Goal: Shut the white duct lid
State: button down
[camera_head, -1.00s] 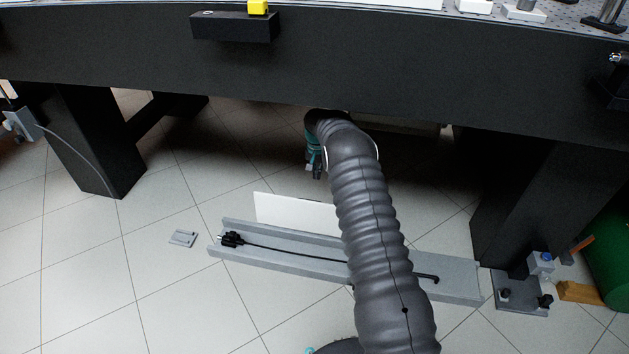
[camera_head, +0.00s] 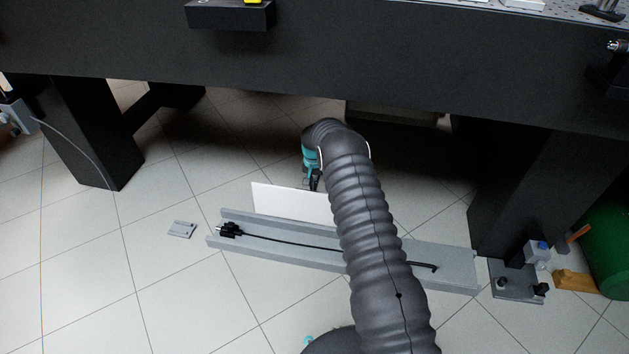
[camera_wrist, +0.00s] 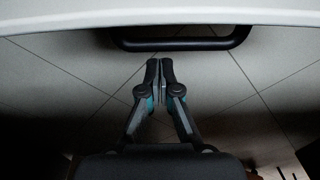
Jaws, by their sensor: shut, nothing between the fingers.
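The white duct lid (camera_head: 285,203) stands raised along the far edge of the grey duct (camera_head: 450,265) on the floor. The duct is open. A black cable (camera_head: 290,246) with a plug at its left end lies inside it. My gripper (camera_head: 314,184) is low behind the lid's top edge, its tips partly hidden. My arm hides the lid's right part and the duct's middle. In the wrist view my gripper (camera_wrist: 161,62) is shut and empty, just short of a black bar handle (camera_wrist: 185,44) below a white strip (camera_wrist: 160,14), which appears to be the lid.
The dark optical table (camera_head: 300,65) spans above, with thick legs at left (camera_head: 80,135) and right (camera_head: 525,190). A small grey plate (camera_head: 181,229) lies left of the duct. A clamp on a base (camera_head: 517,280) and a green bin (camera_head: 608,250) stand at right. The front left floor is clear.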

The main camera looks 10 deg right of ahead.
jog(key=shift+s+a+r, duration=0.2)
jog(key=shift+s+a, duration=0.05)
jog(key=shift+s, duration=0.35)
jog(key=shift+s, duration=0.1)
